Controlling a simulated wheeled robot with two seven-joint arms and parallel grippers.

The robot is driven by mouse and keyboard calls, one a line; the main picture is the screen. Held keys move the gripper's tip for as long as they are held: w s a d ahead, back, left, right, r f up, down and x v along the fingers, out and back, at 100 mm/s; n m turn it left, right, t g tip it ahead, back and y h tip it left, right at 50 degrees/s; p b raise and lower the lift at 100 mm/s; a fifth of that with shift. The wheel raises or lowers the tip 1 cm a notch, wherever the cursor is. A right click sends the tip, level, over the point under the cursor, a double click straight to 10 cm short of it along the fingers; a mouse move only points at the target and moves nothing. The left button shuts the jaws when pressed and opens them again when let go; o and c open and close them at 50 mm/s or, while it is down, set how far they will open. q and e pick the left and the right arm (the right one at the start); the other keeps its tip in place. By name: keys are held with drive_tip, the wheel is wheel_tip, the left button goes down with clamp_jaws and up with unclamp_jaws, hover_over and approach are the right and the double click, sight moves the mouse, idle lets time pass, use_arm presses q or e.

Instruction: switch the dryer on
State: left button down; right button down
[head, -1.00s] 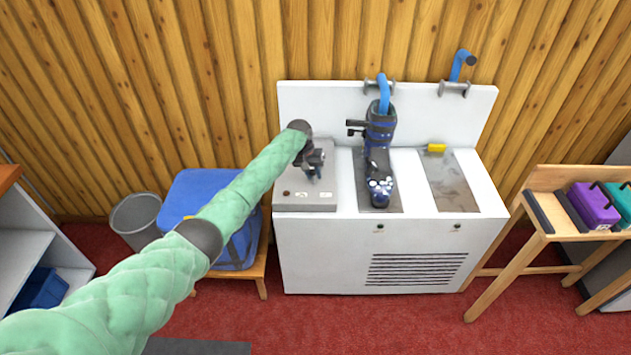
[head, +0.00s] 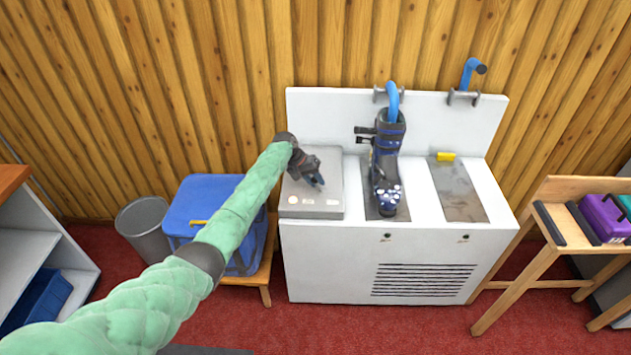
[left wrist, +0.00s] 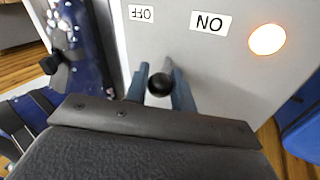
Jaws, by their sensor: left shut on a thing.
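The dryer is a white cabinet (head: 345,262) with a backboard against the wood wall. A grey control box (head: 312,205) sits on its left top. In the left wrist view the box has an ON label (left wrist: 211,22), an OFF label (left wrist: 141,14) and a glowing round lamp (left wrist: 267,39). My left gripper (head: 318,181) is over the box. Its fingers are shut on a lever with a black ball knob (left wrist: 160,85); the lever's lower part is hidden. My right gripper is not in view.
A dark blue ski boot (head: 388,150) hangs on a blue pipe (head: 393,98) right of the box. A second blue pipe (head: 470,72) is empty. A blue bag (head: 200,195) and a grey bin (head: 143,222) stand left. A wooden rack (head: 550,195) stands right.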

use_arm(q)
drive_tip(key=shift+r, duration=0.1)
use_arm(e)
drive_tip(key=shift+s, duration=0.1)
use_arm(q)
drive_tip(key=c, duration=1.2)
unclamp_jaws()
drive_tip(key=shift+a, duration=0.1)
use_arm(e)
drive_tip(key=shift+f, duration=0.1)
use_arm(q)
drive_tip(key=shift+a+r, duration=0.1)
drive_tip(key=shift+a, duration=0.05)
drive_tip(key=b+v, duration=0.2)
drive_tip(key=v, duration=0.5)
drive_tip(key=shift+r, duration=0.2)
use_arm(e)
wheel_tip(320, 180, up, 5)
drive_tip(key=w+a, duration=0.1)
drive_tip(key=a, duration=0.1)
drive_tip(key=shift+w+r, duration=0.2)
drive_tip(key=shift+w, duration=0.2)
use_arm(q)
drive_tip(key=shift+a, duration=0.2)
